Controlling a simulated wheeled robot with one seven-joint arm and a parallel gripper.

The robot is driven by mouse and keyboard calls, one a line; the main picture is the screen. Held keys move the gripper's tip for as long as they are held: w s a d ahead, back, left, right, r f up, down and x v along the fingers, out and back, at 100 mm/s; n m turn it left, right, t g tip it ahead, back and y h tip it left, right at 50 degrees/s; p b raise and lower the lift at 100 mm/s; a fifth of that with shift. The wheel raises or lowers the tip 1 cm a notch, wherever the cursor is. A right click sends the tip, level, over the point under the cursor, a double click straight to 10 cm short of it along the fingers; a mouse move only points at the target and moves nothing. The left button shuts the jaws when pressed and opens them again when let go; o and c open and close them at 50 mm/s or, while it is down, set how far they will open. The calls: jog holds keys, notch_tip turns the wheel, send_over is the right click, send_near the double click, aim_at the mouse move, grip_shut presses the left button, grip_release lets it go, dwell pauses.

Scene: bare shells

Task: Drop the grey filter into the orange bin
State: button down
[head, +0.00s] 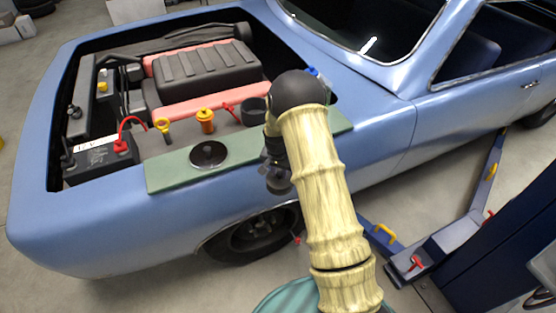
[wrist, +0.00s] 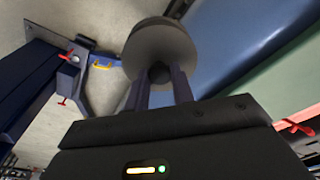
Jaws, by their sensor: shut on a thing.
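In the wrist view, my gripper (wrist: 160,77) is shut on the grey filter (wrist: 160,42), a round grey body with a flat end face and a dark knob between the fingers. In the head view, my arm reaches to the near side of the blue car, and the dark wrist and gripper (head: 276,176) hang beside the fender, partly hidden by the arm. The filter cannot be told apart clearly there. I see no orange bin in either view.
A green mat (head: 170,174) lies along the fender with a black disc (head: 208,154) on it. The open engine bay holds a battery (head: 100,160) and an orange cap (head: 206,121). A teal round thing (head: 283,297) stands below my arm. A blue lift (head: 440,245) stands right.

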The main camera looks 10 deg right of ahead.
jog(key=s+f+n, duration=0.3)
jog(key=s+f, duration=0.5)
jog(key=f, duration=0.2)
jog(key=s+a+f+n+b, duration=0.1)
jog(key=s+f+n, duration=0.2)
jog(key=s+f, duration=0.5)
notch_tip(320, 180, down, 4)
jog(key=shift+s+r+n+y, duration=0.2)
jog(key=shift+n+y, duration=0.1)
jog(key=shift+y, duration=0.1)
